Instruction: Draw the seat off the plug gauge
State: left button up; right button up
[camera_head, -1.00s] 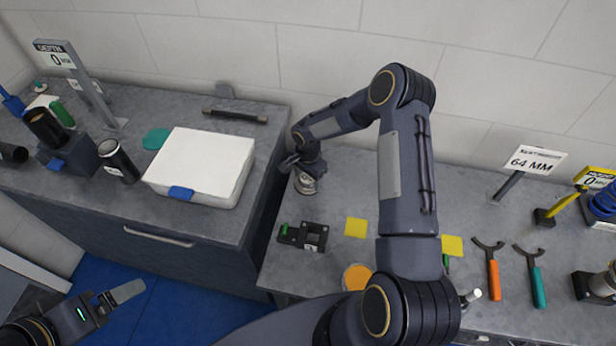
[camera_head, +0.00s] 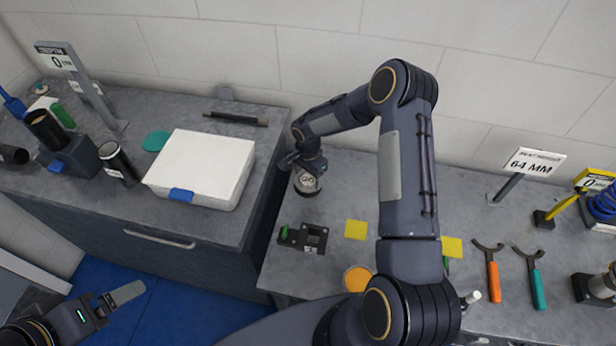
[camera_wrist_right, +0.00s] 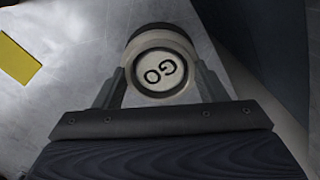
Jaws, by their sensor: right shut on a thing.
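The plug gauge shows its round face marked GO (camera_wrist_right: 160,74) in the right wrist view. A pale ring, which looks like the seat (camera_wrist_right: 174,41), surrounds that face, with a dark band beyond it. My right gripper (camera_head: 304,171) is shut with a finger on either side of the ring. The fingers also show in the right wrist view (camera_wrist_right: 160,88). In the head view the GO face (camera_head: 307,182) is just below the gripper, near the bench's left edge. I cannot tell how far the ring sits along the gauge. My left gripper (camera_head: 118,298) is low at the left, away from this.
A black fixture (camera_head: 302,238) and yellow notes (camera_head: 356,229) lie nearer on the bench. A white box (camera_head: 203,160) stands on the left bench, across a gap. Orange (camera_head: 493,276) and teal (camera_head: 537,282) wrenches lie at the right. The bench behind my right forearm is clear.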

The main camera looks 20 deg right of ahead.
jog(key=shift+r, duration=0.5)
jog(key=shift+r, duration=0.1)
jog(key=shift+r, duration=0.65)
jog(key=shift+r, duration=0.1)
jog(key=shift+r+p, duration=0.8)
jog(key=shift+r, duration=1.15)
jog(key=shift+f, duration=0.1)
